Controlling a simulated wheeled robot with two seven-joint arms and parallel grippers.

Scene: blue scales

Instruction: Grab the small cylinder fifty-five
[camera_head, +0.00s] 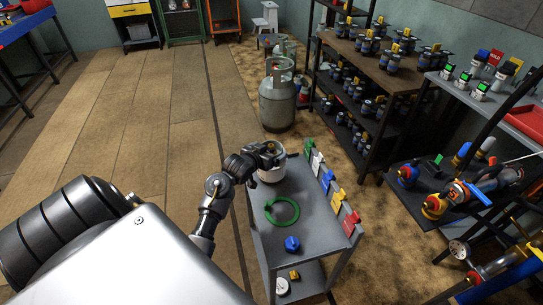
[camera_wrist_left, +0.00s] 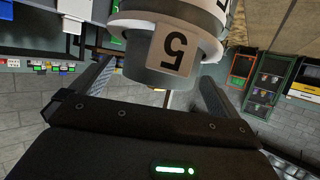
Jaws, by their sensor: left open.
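A small white-grey cylinder (camera_head: 271,175) stands at the far end of the grey cart's top. In the left wrist view my open left gripper (camera_wrist_left: 157,85) has one finger on each side of the cylinder's near end. Whether the fingers touch it I cannot tell. My right gripper is not in view.
The grey cart (camera_head: 258,240) also carries a green ring (camera_head: 283,222), a blue piece (camera_head: 292,244) and several coloured clips along its right edge. A large gas cylinder (camera_head: 278,100) stands behind it. Loaded shelves (camera_head: 385,80) stand to the right. The floor at left is clear.

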